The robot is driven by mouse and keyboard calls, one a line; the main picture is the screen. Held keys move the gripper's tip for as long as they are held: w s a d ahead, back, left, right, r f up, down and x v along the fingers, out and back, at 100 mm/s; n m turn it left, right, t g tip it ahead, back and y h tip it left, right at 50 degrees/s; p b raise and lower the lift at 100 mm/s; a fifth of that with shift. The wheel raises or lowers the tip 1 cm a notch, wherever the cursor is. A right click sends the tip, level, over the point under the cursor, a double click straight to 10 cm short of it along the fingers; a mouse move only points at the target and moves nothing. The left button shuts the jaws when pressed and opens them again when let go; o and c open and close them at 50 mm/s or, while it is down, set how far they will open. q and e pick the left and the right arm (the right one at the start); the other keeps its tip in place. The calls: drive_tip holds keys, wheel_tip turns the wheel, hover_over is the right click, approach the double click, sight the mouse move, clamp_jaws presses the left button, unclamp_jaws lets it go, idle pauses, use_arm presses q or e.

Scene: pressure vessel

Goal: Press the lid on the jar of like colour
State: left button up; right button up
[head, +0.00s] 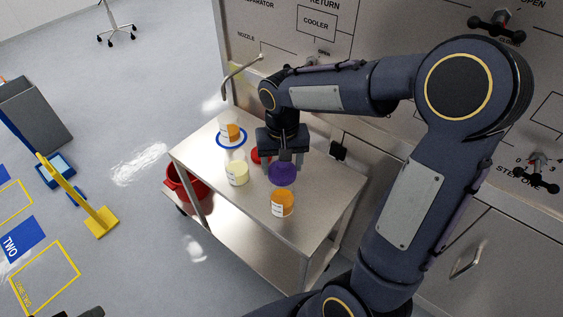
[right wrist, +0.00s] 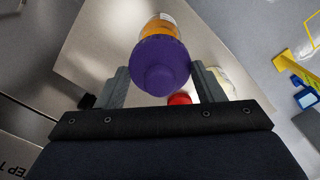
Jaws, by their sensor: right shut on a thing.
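My right gripper (head: 282,168) is shut on a purple lid (head: 282,173); the lid also shows between the fingers in the right wrist view (right wrist: 160,66). An orange jar with a white label (head: 282,204) stands on the steel cart just in front of the lid; in the right wrist view the jar (right wrist: 160,24) is partly hidden behind the lid. A pale yellow jar (head: 237,173) stands to the left. A white-and-orange jar (head: 230,132) stands farther back, with a blue ring (head: 219,142) around its base. A red lid (head: 258,157) is partly hidden by my gripper. My left gripper is not seen.
The steel cart (head: 310,228) has clear top around the orange jar. The panel wall (head: 385,165) stands close on the right. A red bucket (head: 180,187) is beneath the cart's left side.

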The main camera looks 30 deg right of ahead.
drive_tip(key=shift+f+b, duration=2.15)
drive_tip(key=shift+f, duration=0.75)
drive_tip(key=shift+f, duration=0.15)
drive_tip(key=o, duration=1.3)
drive_tip(key=shift+r+p, duration=2.85)
drive_tip(key=shift+r, duration=0.7)
drive_tip(key=shift+c, duration=0.3)
